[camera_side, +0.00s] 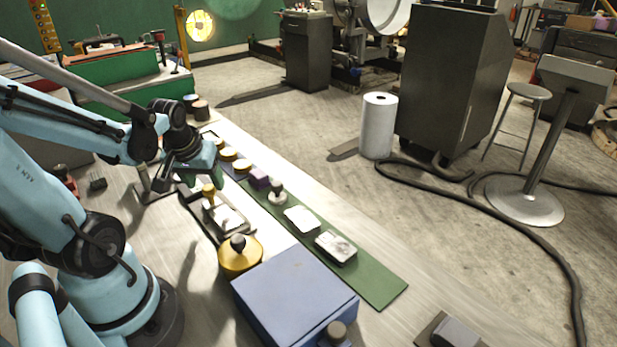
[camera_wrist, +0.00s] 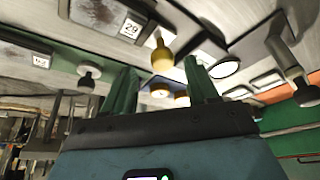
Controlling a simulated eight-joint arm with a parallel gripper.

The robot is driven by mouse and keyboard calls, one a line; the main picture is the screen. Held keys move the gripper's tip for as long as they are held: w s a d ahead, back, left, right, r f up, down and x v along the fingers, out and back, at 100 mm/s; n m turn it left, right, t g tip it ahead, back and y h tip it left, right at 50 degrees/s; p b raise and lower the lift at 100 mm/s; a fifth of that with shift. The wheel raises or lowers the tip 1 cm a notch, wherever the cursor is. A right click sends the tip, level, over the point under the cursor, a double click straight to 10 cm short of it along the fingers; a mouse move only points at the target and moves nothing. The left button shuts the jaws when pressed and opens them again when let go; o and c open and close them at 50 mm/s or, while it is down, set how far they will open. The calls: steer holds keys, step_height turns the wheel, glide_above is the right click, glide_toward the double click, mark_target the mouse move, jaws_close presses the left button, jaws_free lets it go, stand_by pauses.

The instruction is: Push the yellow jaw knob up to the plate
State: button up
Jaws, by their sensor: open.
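The yellow jaw knob (camera_side: 208,190) stands upright on a dark fixture at the middle left of the side view. A pale, worn plate (camera_side: 228,218) lies in the same fixture, on the near side of the knob. In the wrist view, the yellow knob (camera_wrist: 162,55) shows just beyond and between my fingertips, and the plate (camera_wrist: 100,12), with a label reading 29, is up and left of it. My gripper (camera_side: 208,176) is open and empty at the knob's far side, its green fingers (camera_wrist: 161,72) apart. I cannot tell whether a finger touches the knob.
A yellow dome with a dark knob (camera_side: 240,256) and a blue box (camera_side: 295,298) stand nearer the camera. A green mat (camera_side: 375,285) beside the fixture bears pale blocks (camera_side: 336,247), a purple block (camera_side: 259,178) and a dark-knobbed piece (camera_side: 277,193). Yellow discs (camera_side: 242,165) lie close behind my gripper.

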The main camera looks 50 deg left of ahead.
steer(key=v, duration=0.9)
steer(key=shift+r, duration=0.35)
steer(key=shift+d, duration=0.2)
steer(key=w+d+f+m+t+h, duration=0.1)
steer(key=w+d+m+t, duration=0.1)
steer(key=w+d+m, duration=0.2)
steer(key=w+d+f+m+t+h, duration=0.1)
steer(key=w+d+m, duration=0.3)
steer(key=d, duration=0.7)
steer(key=shift+w+d+m+t+h, duration=0.2)
steer(key=shift+w+m+t+h, duration=0.15)
steer(key=shift+m+t+h, duration=0.2)
